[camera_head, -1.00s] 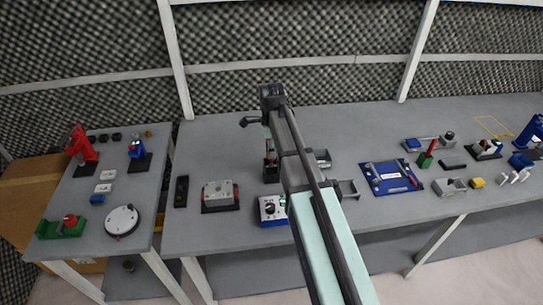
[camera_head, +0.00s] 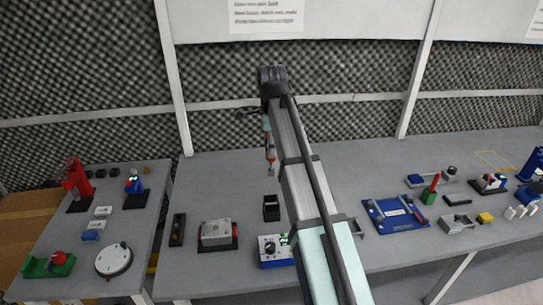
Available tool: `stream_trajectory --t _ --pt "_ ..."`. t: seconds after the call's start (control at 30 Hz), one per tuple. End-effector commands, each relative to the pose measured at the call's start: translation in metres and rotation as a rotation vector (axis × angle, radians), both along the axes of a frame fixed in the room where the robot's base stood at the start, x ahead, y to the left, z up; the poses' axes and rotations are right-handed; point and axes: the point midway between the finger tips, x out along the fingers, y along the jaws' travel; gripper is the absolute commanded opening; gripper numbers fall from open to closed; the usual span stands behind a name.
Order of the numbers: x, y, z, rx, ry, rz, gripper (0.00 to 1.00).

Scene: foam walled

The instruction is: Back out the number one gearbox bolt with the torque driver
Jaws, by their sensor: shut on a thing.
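The torque driver (camera_head: 270,158), slim with orange-red and grey parts, hangs upright from my gripper (camera_head: 268,136). My gripper is shut on its upper part; the fingers are small and partly hidden by my arm. The driver's lower end is above and apart from a black open-topped holder (camera_head: 271,208). What looks like the gearbox is a grey block (camera_head: 216,229) on a dark, red-edged base, left of the holder and nearer the front edge. Small marks show on its top, but I cannot tell which is bolt number one.
A blue-and-white control box (camera_head: 271,250) stands in front of the holder. A black narrow tray (camera_head: 177,229) lies left of the gearbox. A blue tool board (camera_head: 396,213) lies to the right. My arm hides part of the bench between. Bench behind the holder is clear.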

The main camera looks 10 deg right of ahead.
Motion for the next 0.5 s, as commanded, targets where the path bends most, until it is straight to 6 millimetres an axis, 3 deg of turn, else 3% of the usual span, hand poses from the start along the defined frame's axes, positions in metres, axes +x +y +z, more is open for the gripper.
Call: stream_trajectory --t 0.5 --pt "0.0 0.0 0.032 0.0 -0.001 0.0 0.0"
